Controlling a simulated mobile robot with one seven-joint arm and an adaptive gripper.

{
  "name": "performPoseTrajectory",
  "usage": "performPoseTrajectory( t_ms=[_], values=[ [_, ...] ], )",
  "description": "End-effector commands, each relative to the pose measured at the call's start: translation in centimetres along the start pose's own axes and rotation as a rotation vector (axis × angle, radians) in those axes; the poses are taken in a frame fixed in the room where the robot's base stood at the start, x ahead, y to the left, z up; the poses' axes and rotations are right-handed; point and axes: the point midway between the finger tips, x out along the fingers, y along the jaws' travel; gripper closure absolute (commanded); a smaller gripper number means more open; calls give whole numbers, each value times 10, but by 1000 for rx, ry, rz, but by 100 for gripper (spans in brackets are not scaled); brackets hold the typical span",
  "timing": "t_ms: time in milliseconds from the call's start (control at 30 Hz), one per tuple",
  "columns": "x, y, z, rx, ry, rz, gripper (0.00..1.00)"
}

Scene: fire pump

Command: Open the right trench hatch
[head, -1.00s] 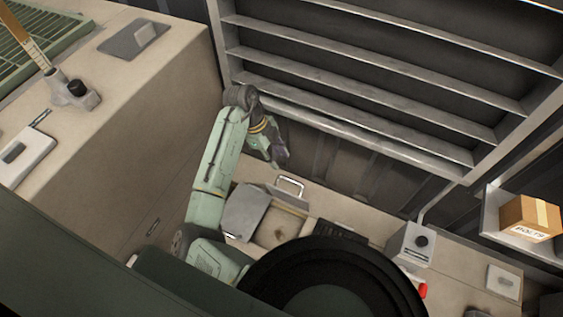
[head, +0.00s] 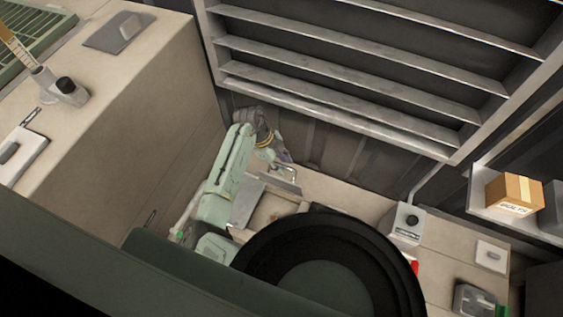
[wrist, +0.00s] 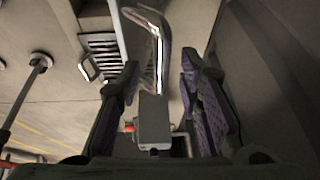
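My gripper (head: 284,158) is at the far end of my green arm, low beside the wall under the slatted frame. In the wrist view its two dark fingers stand apart, with the gap between them (wrist: 160,80) showing. A shiny bent metal handle (wrist: 158,45) lies in line with that gap; I cannot tell whether the fingers touch it. In the head view the handle (head: 286,171) shows just below the fingertips. It is at the edge of a grey hatch plate (head: 246,204) beside a tan recess (head: 268,212). My arm and a black round shape hide part of the hatch, and its tilt is unclear.
A grey box with a black knob (head: 408,222) stands to the right. A cardboard box (head: 515,194) sits on a shelf further right. The slatted frame (head: 340,75) rises behind the hatch, and a tall beige block (head: 165,120) stands at left.

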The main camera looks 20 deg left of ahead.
Motion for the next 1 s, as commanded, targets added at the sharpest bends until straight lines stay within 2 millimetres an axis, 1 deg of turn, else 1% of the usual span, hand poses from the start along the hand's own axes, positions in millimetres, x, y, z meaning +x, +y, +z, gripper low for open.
performPoseTrajectory(
  t_ms=[133, 600, 633, 1000],
  values=[
    [0, 0, 0, 0, 0, 0, 68],
    [0, 0, 0, 0, 0, -1, 99],
    [0, 0, 0, 0, 0, -1, 100],
    [-1, 0, 0, 0, 0, -1, 100]
  ],
)
